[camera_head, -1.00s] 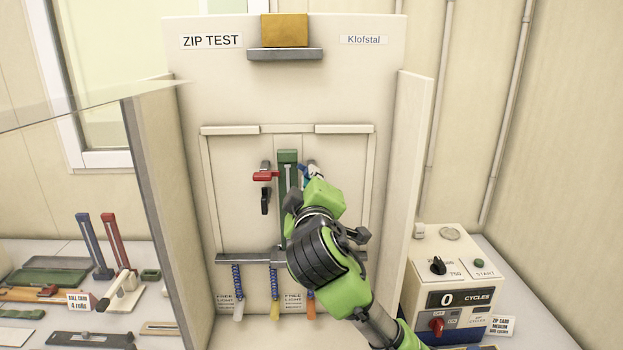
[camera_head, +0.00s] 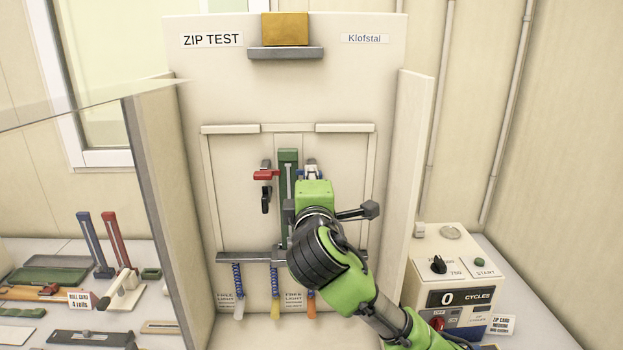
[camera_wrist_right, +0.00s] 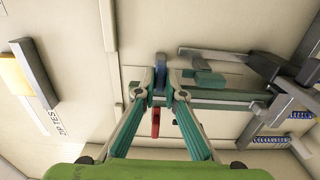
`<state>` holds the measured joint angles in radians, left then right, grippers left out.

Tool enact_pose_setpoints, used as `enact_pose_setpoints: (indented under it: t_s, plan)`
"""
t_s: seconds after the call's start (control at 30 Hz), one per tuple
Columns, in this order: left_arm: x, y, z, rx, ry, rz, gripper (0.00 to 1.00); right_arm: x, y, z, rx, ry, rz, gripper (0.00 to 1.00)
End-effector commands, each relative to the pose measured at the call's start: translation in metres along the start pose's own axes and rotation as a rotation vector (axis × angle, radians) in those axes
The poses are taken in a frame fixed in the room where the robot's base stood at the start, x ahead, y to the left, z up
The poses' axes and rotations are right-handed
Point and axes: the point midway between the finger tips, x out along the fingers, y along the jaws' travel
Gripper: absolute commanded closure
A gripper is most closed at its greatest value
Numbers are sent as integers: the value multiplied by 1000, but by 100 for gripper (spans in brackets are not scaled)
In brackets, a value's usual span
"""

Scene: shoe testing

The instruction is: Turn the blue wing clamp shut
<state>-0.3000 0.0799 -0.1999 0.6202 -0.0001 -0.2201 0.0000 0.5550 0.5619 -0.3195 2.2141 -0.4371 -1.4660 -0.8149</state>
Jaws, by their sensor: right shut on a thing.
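The blue wing clamp (camera_wrist_right: 160,74) shows in the right wrist view between my right fingertips (camera_wrist_right: 159,92), which are closed on its wing. In the head view my right gripper (camera_head: 313,188) reaches up to the clamp from below right. Its green body hides most of the clamp there. The red wing clamp (camera_head: 265,175) is to the left, with its red wing lying sideways; the red also shows in the wrist view (camera_wrist_right: 155,124). My left gripper is in neither view.
A green upright bar (camera_head: 288,157) stands between the two clamps. A grey crossbar (camera_head: 236,257) with hanging zip pulls is below. White side panels (camera_head: 408,160) flank the rig. A cycle counter box (camera_head: 460,297) stands at right. Shoe parts and tools lie on the left table.

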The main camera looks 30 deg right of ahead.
Motion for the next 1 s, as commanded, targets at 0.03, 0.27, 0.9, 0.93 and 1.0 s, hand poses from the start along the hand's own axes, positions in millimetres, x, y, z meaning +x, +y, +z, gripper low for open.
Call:
enact_pose_setpoints:
  t_s: [0.03, 0.27, 0.9, 0.93, 1.0]
  plan:
    - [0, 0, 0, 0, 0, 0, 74, 0, -2, -1, -8, 2, -3, 100]
    - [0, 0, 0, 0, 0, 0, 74, 0, -2, -1, -11, 2, -4, 100]
    - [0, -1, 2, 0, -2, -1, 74, -8, -1, -1, -7, 2, -2, 74]
    - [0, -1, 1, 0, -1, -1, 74, -12, -1, -2, -7, 4, -2, 74]
    - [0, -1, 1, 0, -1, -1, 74, -24, -1, -2, -5, 5, -2, 74]
